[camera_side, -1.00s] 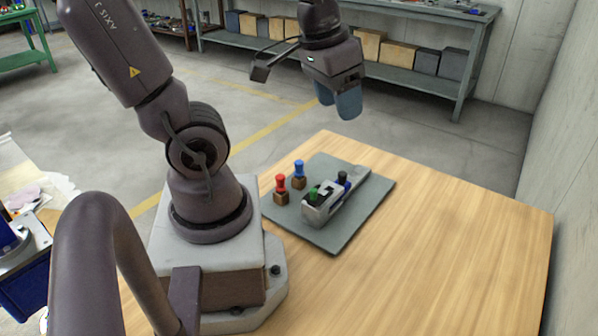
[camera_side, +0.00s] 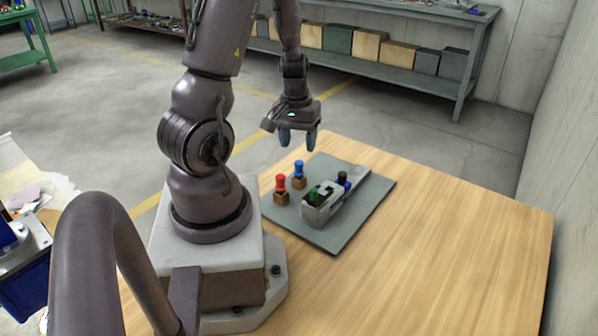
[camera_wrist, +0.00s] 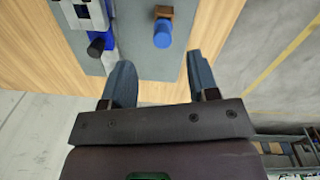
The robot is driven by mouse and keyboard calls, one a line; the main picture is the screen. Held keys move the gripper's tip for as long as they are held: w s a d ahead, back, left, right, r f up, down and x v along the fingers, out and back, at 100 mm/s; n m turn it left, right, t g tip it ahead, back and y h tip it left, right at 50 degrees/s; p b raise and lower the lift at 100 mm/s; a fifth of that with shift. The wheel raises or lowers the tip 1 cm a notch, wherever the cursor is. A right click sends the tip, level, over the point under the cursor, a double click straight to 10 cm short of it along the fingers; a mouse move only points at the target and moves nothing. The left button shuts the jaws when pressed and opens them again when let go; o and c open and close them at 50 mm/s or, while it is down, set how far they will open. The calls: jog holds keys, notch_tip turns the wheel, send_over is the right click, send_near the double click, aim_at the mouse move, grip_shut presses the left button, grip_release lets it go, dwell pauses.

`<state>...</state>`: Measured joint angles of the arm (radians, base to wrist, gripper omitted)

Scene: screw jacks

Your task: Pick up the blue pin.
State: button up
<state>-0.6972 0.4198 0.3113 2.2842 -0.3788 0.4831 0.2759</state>
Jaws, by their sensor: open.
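The blue pin (camera_side: 299,168) stands upright in a small brown block (camera_side: 299,183) on the grey mat (camera_side: 345,215). In the wrist view the blue pin (camera_wrist: 162,35) shows just beyond the fingertips, roughly in line with the gap between them. My gripper (camera_side: 298,140) points down, open and empty, above the pin and apart from it. Its two blue-grey fingers also show in the wrist view (camera_wrist: 159,66).
A red pin (camera_side: 280,183) in a brown block stands left of the blue pin. A grey jack-like holder (camera_side: 322,208) with green, black and dark blue parts stands to the right. The wooden table (camera_side: 450,250) is clear on the right.

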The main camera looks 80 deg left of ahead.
aim_at(299, 162)
jog(key=shift+w+a+f, duration=0.1)
jog(key=shift+f, duration=3.35)
grip_shut()
